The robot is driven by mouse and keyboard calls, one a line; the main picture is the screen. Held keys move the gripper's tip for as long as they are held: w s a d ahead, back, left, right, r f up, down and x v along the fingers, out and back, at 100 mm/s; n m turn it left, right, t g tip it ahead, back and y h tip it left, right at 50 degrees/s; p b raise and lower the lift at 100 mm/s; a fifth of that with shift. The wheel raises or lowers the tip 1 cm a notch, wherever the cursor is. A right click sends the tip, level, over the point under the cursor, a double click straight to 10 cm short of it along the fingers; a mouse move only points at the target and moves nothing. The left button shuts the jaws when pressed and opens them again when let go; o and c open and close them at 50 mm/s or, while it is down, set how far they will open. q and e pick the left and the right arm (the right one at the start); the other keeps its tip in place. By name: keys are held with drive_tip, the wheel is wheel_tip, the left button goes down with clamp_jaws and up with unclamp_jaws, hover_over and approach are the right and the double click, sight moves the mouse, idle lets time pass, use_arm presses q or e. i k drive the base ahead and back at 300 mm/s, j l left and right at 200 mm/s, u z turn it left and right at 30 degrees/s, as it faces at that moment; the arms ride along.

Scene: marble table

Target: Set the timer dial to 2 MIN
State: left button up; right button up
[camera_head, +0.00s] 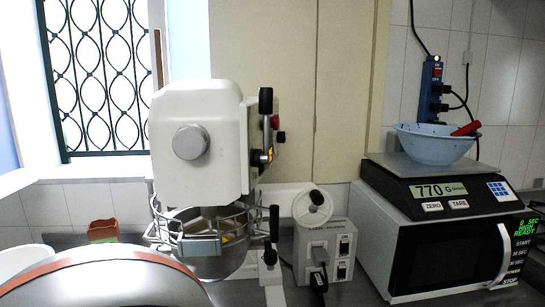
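I cannot read any timer dial marked 2 MIN. A large white mixer (195,125) stands in the middle, with a round grey knob (190,142) on its front and a black-and-red control strip (268,135) on its right edge. Its marks are too small to read. Right of it, a small white box (325,245) carries a round white disc (312,208) on top and switches on its front. I cannot tell whether any of these is the timer dial. Neither of my grippers is in view.
The mixer's wire guard and bowl (210,240) hang below its head. A microwave (440,250) stands right, bearing a scale (440,180) reading 770 and a blue bowl (435,143). A round metallic object (110,280) fills the lower left. Little counter is free.

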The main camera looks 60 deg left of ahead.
sight(281, 135)
drive_tip(key=u, duration=0.65)
drive_tip(key=l+u, duration=0.15)
drive_tip(key=u, duration=0.3)
drive_tip(key=i+l+u, duration=0.1)
drive_tip(key=u, duration=0.4)
drive_tip(key=l+u, duration=0.2)
drive_tip(key=u, duration=0.25)
drive_tip(key=l+u, duration=0.4)
drive_tip(key=k+l+u, duration=0.2)
drive_tip(key=l+u, duration=0.2)
drive_tip(key=k+l+u, duration=0.1)
drive_tip(key=l, duration=0.2)
drive_tip(key=k+l, duration=0.1)
drive_tip(key=l, duration=0.2)
drive_tip(key=k+l+u, duration=0.15)
drive_tip(key=l, duration=0.15)
drive_tip(key=i+l, duration=0.25)
drive_tip(key=l, duration=0.15)
